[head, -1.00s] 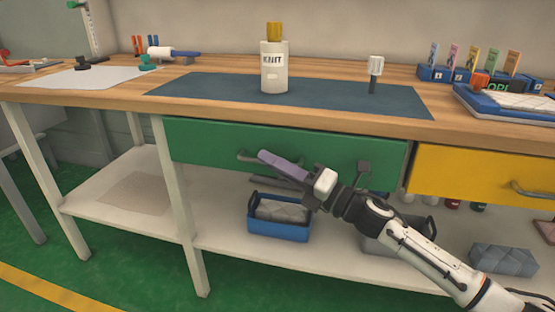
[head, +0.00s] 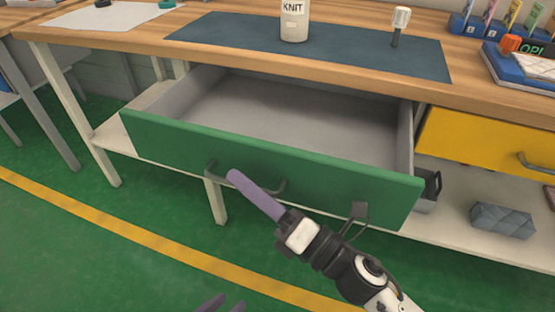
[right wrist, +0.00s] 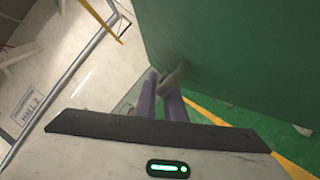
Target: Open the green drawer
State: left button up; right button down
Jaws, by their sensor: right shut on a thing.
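The green drawer (head: 330,185) is pulled well out from under the workbench, and its grey inside is empty. Its curved metal handle (head: 281,187) is on the front panel, partly hidden by my right gripper (head: 234,177). My right gripper is shut on this handle. In the right wrist view the purple fingers (right wrist: 160,90) close around the handle (right wrist: 175,75) beside the green panel. My left gripper (head: 223,304) shows only as purple fingertips at the bottom edge. They look apart, with nothing between them, below and clear of the drawer.
A yellow drawer (head: 470,143) is shut at the right. On the workbench (head: 120,55) lie a blue mat (head: 350,55) with a white bottle (head: 295,22) and a blue tray (head: 510,65). The lower shelf (head: 450,225) holds a grey bundle (head: 502,219). The green floor in front is clear.

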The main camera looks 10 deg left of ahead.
jog(key=shift+s, duration=0.35)
jog(key=c, duration=2.1)
grip_release()
jog(key=v, duration=1)
jog(key=shift+s+d, duration=0.1)
jog(key=shift+s+f, duration=0.1)
